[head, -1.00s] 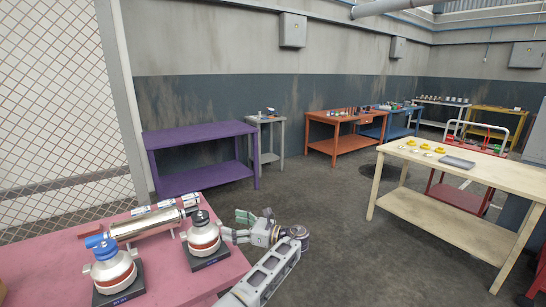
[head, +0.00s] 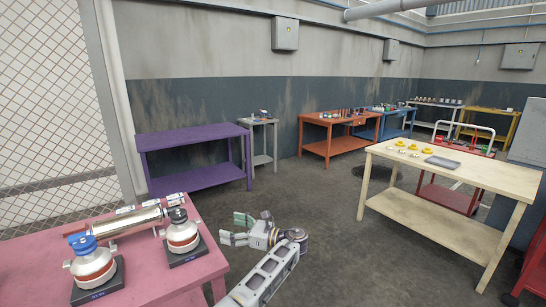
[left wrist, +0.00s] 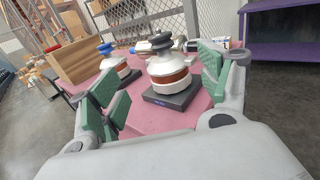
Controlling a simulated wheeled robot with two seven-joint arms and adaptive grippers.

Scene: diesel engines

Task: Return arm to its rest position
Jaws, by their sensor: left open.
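My left gripper (head: 240,229) is open and empty, with green finger pads. In the head view it hangs just right of the pink table (head: 150,285), clear of the things on it. The left wrist view shows its two fingers (left wrist: 160,92) apart, with the pink table beyond them. A turbo-like unit with a black cap (head: 183,236) stands on a dark base near the table's right edge. A similar unit with a blue cap (head: 92,262) stands to its left. Both also show in the left wrist view, the black-capped one (left wrist: 170,72) between the fingers. My right gripper is not in view.
A silver cylinder (head: 128,222) lies behind the two units. A purple table (head: 195,137) stands at the back left, and a cream table (head: 450,175) with yellow parts stands at the right. The floor between them is clear. A wooden box (left wrist: 80,60) shows in the left wrist view.

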